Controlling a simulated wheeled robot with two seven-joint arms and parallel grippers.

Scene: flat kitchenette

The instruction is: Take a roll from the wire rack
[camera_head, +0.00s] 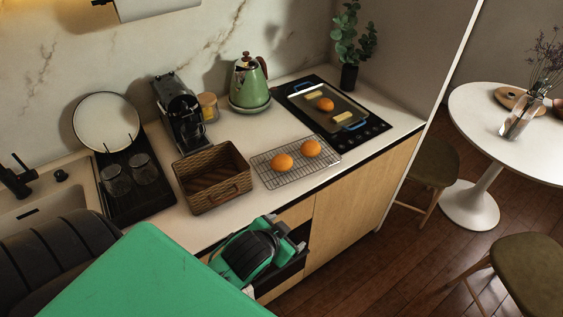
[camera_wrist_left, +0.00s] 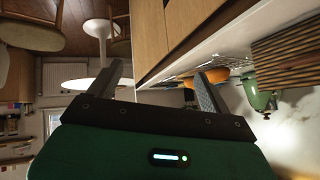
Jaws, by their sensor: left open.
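The wire rack (camera_head: 297,174) lies on the counter and holds two orange-brown rolls, a left one (camera_head: 282,161) and a right one (camera_head: 310,148). My left gripper (camera_head: 287,230) is open and empty, in front of the counter's front edge, nearer to the viewer than the rack. In the left wrist view the open jaws (camera_wrist_left: 160,75) have nothing between their tips. There a roll (camera_wrist_left: 217,74) shows beyond the right finger, which partly hides it and the rack. My right gripper is not in view.
A woven basket (camera_head: 183,191) stands left of the rack. Behind are a green kettle (camera_head: 247,82) and a coffee machine (camera_head: 178,115). A tray (camera_head: 345,106) with a roll and pale pieces lies on the black hob (camera_head: 371,133).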

